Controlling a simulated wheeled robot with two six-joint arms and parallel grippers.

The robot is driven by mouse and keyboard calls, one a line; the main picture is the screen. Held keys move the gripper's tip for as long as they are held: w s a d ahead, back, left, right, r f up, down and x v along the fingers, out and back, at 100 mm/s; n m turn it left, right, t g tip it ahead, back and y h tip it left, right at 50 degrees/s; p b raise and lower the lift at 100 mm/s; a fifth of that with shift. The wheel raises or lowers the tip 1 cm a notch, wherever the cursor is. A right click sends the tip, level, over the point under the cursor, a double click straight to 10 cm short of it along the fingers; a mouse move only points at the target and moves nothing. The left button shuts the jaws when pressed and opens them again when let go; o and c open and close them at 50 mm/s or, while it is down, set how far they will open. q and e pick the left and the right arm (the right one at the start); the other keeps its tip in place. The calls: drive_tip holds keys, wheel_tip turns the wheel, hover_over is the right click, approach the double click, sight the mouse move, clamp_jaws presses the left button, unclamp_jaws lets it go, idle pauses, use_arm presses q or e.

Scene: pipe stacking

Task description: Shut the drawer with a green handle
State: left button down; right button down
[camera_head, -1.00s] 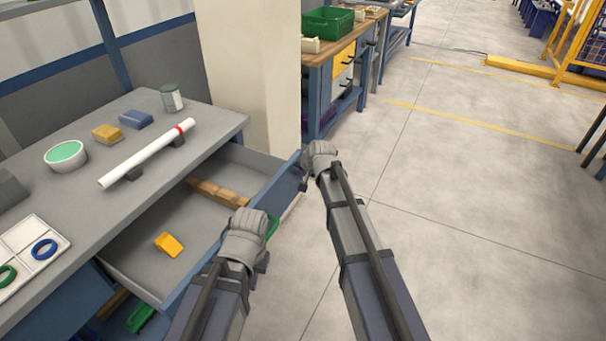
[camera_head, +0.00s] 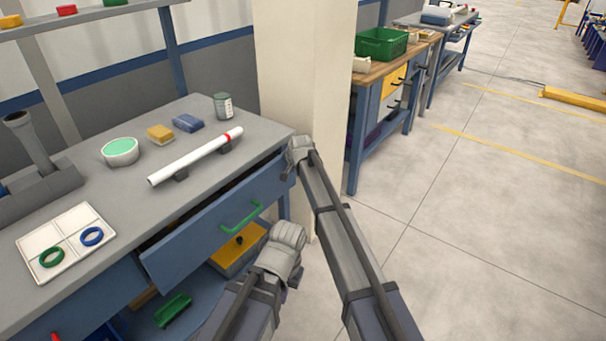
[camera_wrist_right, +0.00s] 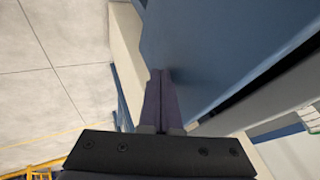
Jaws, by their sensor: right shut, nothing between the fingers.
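The blue drawer front (camera_head: 195,243) with its green handle (camera_head: 241,218) is in the head view, under the grey bench top. A narrow dark gap shows behind its upper edge, so it stands slightly open. My right gripper (camera_head: 296,160) is at the right end of the drawer front. In the right wrist view its fingers (camera_wrist_right: 160,78) are shut and empty, with the tips at a blue panel (camera_wrist_right: 210,50); contact is not certain. My left gripper (camera_head: 287,238) hangs in front of the drawer, right of and below the handle; its fingers are hidden.
The bench top (camera_head: 110,190) carries a white pipe (camera_head: 195,157) with a red band, a white tray (camera_head: 65,241) with rings, a bowl and a jar. A pale pillar (camera_head: 300,70) stands behind the right gripper.

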drive_tip(key=shift+w+a, duration=0.55)
drive_tip(key=shift+a, duration=0.2)
drive_tip(key=shift+s+d, duration=0.1)
